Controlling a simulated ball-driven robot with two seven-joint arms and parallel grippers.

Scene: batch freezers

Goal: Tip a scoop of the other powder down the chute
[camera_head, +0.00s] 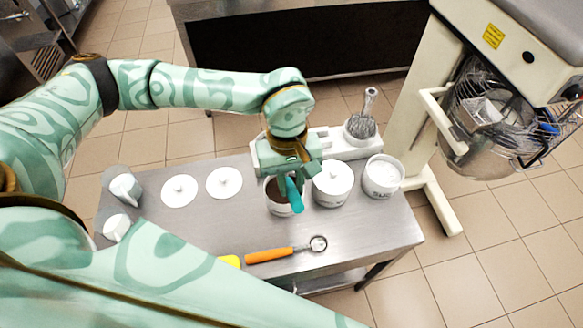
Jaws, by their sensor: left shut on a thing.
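My left gripper (288,178) is shut on a teal handle (294,194), over an open white canister (281,208) with brown powder inside. The far end of the teal tool is hidden by the gripper and canister. A canister with its lid on (332,184) stands just right of it. Further right is an open, labelled canister of white powder (382,177). A mixer (450,90) stands at the right, with a wire guard (510,112) over its steel bowl (487,150); a pale chute-like piece (482,110) sits at the guard. My right gripper is not in view.
Floor shows between table and mixer.

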